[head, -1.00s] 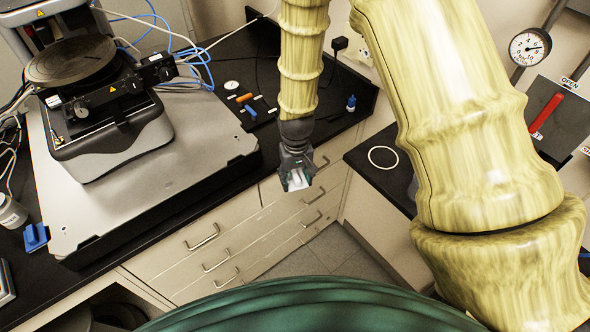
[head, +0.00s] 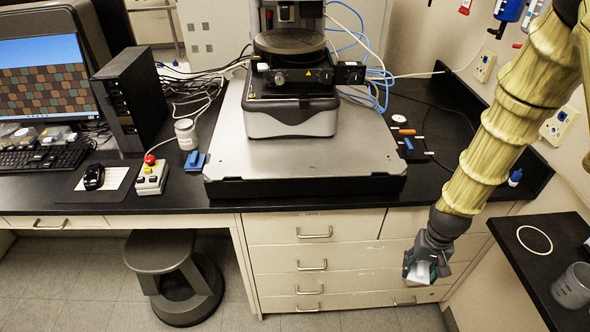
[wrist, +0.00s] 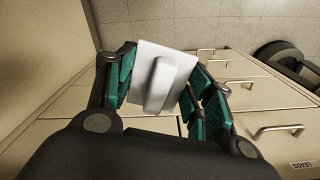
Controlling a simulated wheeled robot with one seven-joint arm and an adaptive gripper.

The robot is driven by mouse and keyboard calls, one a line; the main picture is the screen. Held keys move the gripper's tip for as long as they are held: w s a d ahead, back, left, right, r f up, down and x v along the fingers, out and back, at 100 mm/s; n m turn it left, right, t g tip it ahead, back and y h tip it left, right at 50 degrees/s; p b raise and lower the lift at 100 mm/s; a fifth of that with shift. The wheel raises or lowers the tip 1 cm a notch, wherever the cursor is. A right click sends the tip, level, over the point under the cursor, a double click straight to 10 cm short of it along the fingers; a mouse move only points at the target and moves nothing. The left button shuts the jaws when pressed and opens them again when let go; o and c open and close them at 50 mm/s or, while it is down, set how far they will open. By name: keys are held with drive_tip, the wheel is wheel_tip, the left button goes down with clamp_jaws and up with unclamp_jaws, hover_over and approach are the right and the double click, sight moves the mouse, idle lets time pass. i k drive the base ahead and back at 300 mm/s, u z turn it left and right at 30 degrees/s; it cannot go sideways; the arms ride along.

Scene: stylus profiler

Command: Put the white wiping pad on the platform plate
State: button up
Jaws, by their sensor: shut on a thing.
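My gripper (head: 424,270) is in front of the drawers, low and right of the bench's middle in the head view. It is shut on the white wiping pad (wrist: 162,76), which shows between the green finger pads in the wrist view. The pad has a raised ridge along its middle. In the head view only a small pale part of the pad shows. The platform plate (head: 230,157) is the broad grey slab on the black bench, up and left of my gripper. The profiler with its dark round stage (head: 289,41) stands on the plate's back part.
The plate's front strip is bare. A blue clip-like object (head: 194,163), a white canister (head: 186,134) and a control box with a red button (head: 151,176) stand left of the plate. Small tools (head: 407,137) lie on its right. A stool (head: 166,268) stands below the bench.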

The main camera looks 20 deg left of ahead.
sight(235, 159)
drive_tip(key=k, duration=0.9)
drive_tip(key=u, duration=0.55)
drive_tip(key=i, duration=0.65)
drive_tip(key=u, duration=0.6)
